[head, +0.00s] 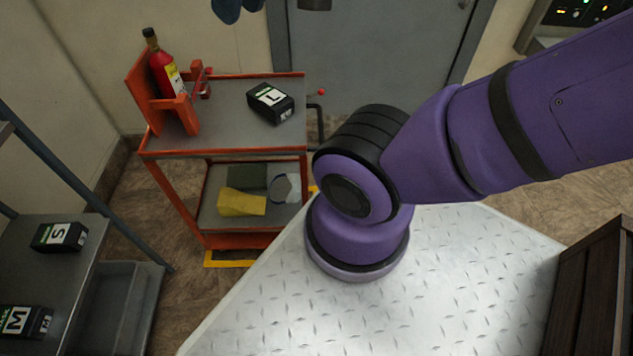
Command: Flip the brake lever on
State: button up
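An orange-red cart (180,153) with a grey top stands at the left centre, in front of a grey door. A small red knob (322,92) shows just past the right end of the cart top, beside a black bar handle (318,128). This knob may be the tip of the brake lever; its position, on or off, cannot be told. Another red knob shows by the bottle holder (209,71). My purple arm reaches from the metal plate to the upper right and out of the picture. My gripper is not in view.
A red bottle (163,66) and a black box marked L (270,103) are on the cart top. A yellow cloth-like item (242,203) lies on its lower shelf. Boxes marked S (60,236) and M (24,321) sit at left. A dark wooden crate (596,295) stands at right.

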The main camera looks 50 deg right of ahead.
aim_at(320, 92)
jog(key=k+l+z, duration=0.75)
jog(key=k, duration=0.1)
